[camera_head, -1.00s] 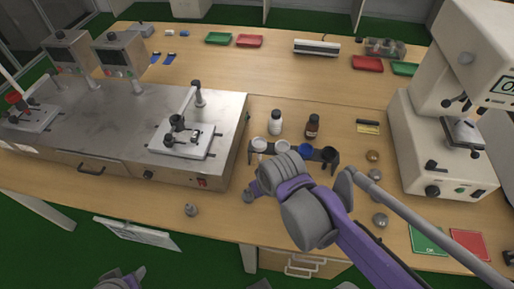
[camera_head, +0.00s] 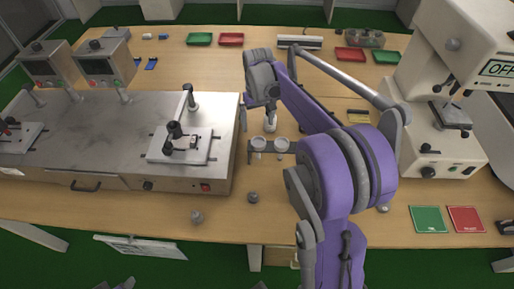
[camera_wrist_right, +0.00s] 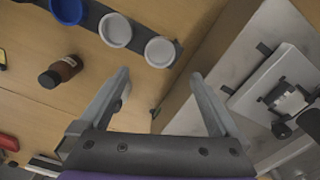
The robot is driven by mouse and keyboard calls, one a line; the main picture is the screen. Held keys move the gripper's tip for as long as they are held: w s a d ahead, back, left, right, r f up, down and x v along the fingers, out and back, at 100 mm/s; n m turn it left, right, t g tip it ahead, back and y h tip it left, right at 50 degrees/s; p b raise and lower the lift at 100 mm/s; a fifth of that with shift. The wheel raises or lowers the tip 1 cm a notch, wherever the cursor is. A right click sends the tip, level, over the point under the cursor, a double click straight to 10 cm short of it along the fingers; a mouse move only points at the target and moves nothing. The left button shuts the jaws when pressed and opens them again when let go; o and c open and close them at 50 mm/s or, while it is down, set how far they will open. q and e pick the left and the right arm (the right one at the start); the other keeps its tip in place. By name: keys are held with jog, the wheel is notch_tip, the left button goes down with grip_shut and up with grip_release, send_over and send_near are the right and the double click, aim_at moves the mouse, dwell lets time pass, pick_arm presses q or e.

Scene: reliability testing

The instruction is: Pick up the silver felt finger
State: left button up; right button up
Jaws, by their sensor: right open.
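My right gripper (camera_head: 260,108) is over the table beside the steel-topped machine, near a white bottle (camera_head: 270,124). In the right wrist view my right gripper (camera_wrist_right: 159,76) has its fingers apart with nothing held between them. One small grey metal piece (camera_head: 197,216) and another grey metal piece (camera_head: 252,197) stand near the table's front edge, well short of the gripper. A third silver piece (camera_head: 383,209) shows partly beside my right arm. I cannot tell which of these is the silver felt finger. My left gripper is out of view.
A dark rack with white cups (camera_wrist_right: 115,30) and a blue cup (camera_wrist_right: 66,9) is close to the gripper. A brown bottle (camera_wrist_right: 61,71) lies to the left in the wrist view. The steel-topped machine (camera_head: 110,125) stands left and a white tester (camera_head: 430,140) right.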

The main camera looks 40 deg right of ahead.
aim_at(258, 144)
jog(key=f, duration=0.8)
jog(key=shift+s+f, duration=0.15)
jog(key=shift+s, duration=0.05)
grip_shut()
